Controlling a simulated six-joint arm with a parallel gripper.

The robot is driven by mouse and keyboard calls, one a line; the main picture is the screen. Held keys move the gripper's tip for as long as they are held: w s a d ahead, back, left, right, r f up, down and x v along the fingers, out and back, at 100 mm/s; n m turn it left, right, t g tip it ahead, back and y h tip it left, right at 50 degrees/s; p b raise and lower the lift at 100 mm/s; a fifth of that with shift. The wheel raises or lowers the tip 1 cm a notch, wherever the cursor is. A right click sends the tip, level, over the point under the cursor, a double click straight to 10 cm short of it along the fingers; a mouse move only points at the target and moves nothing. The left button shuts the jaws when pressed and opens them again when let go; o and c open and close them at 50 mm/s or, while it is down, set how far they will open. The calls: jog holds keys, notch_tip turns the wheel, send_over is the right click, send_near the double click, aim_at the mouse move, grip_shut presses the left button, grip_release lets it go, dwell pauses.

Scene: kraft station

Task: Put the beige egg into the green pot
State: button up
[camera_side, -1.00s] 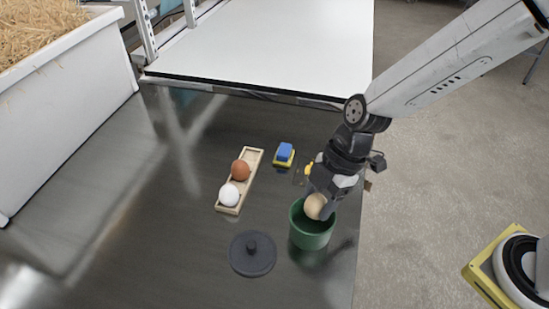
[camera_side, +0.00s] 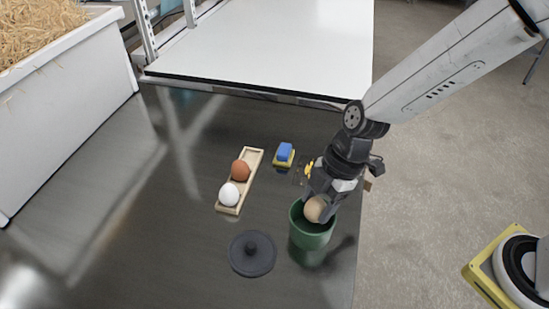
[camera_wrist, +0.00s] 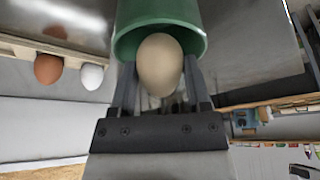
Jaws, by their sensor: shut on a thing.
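The beige egg (camera_side: 315,208) is between the fingers of my gripper (camera_side: 322,204), at the mouth of the green pot (camera_side: 310,238). In the wrist view the egg (camera_wrist: 160,64) sits between the two dark fingers of my gripper (camera_wrist: 160,85), which is shut on it. The green pot (camera_wrist: 158,12) opens right behind the egg there. The egg appears to be at or slightly below the rim level; the pot's inside is mostly hidden. The pot stands upright on the dark metal table.
A wooden tray (camera_side: 250,160) holds a brown egg (camera_side: 240,170) and a white egg (camera_side: 229,194). A dark lid (camera_side: 252,254) lies left of the pot. A blue and yellow sponge (camera_side: 284,154) lies behind. The table's right edge is near the pot.

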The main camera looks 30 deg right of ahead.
aim_at(316, 213)
jog(key=shift+f, duration=1.8)
dwell(1.8)
jog(key=o, duration=0.8)
jog(key=shift+o, duration=0.2)
jog(key=v, duration=0.7)
jog(key=shift+r, duration=0.35)
jog(key=shift+d, duration=0.25)
jog(key=s+d+f+m+t+h, duration=0.2)
jog(key=d+m+h, duration=0.2)
jog(key=d+m, duration=1.4)
jog(key=shift+d+t, duration=0.2)
jog(key=shift+t, duration=0.1)
